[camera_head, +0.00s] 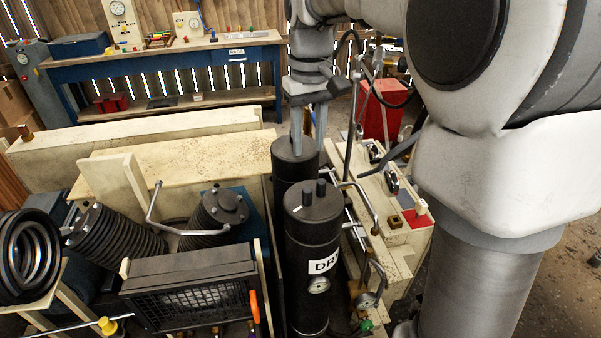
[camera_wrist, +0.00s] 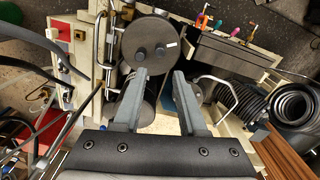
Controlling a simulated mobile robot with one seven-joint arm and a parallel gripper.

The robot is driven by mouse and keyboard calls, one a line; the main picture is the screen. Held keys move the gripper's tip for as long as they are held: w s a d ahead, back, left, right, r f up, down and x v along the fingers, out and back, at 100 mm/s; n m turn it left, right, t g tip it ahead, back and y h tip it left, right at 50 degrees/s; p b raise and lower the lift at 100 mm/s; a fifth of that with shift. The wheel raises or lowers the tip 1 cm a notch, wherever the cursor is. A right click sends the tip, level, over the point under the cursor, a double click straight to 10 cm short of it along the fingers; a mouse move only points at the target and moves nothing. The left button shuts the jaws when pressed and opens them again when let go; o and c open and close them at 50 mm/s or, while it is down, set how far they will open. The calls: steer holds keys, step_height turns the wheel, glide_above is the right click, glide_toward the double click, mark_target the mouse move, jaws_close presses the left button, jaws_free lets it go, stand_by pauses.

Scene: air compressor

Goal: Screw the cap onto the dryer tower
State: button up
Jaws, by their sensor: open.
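Two black dryer towers stand side by side in the head view. The front tower (camera_head: 314,240) has a partly visible "DR" label and a small gauge; its round cap (camera_head: 312,198) carries two short pegs and a white mark. The same cap shows in the wrist view (camera_wrist: 150,40), just beyond my fingertips. The rear tower (camera_head: 291,176) is partly hidden by the front one and my fingers. My gripper (camera_head: 309,145) points down over the rear tower's top, fingers apart and empty. In the wrist view my gripper (camera_wrist: 160,72) is open; its left finger partly covers the rear tower (camera_wrist: 132,112).
A caged black unit (camera_head: 190,290) and ribbed cylinders (camera_head: 215,215) stand left of the towers. Bent metal pipes (camera_head: 355,185) run close on their right. A cream beam (camera_head: 140,130) lies behind, and a blue workbench (camera_head: 165,75) stands at the back.

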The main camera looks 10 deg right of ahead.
mark_target(307, 190)
step_height(307, 190, down, 13)
stand_by(0.4)
jaws_close()
stand_by(1.4)
